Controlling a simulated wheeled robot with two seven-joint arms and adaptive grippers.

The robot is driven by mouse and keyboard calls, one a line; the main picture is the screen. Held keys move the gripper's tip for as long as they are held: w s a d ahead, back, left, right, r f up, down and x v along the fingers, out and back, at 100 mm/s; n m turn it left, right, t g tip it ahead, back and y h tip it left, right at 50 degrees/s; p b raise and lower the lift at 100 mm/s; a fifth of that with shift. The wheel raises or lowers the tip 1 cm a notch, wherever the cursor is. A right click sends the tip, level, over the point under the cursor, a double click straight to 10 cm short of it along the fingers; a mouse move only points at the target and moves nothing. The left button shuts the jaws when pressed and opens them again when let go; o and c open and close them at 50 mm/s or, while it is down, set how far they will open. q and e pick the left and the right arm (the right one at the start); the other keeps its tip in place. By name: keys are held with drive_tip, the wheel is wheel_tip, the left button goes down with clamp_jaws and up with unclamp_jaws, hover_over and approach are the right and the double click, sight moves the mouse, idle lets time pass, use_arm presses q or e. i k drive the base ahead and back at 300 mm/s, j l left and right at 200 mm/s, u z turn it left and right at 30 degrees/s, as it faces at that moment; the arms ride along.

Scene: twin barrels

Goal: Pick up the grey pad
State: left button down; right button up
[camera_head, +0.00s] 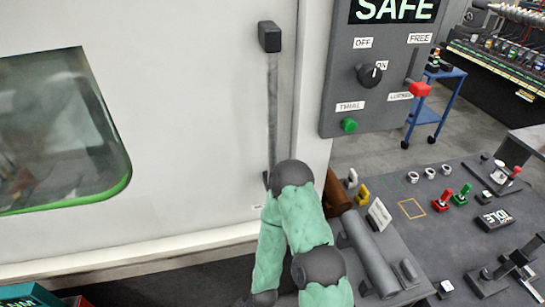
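I cannot make out a thing that is clearly the grey pad in the head view. A grey cylinder (368,255) lies on the dark console at the lower middle, and a dark grey block (269,37) sits atop a vertical bar on the white wall. My own green-sleeved arm with dark joints rises from the bottom edge and bends near the wall. It hides part of the console's left end. I cannot tell which arm it is, and no gripper fingers show.
A grey control panel (352,118) with a SAFE display hangs on the wall. A blue cart (447,103) stands behind. Boxes (28,294) are at the lower left.

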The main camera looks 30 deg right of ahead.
sight(403, 269)
drive_tip(key=z, duration=2.65)
drive_tip(key=u, duration=2.65)
drive_tip(key=z, duration=2.5)
drive_tip(key=k+l, duration=0.05)
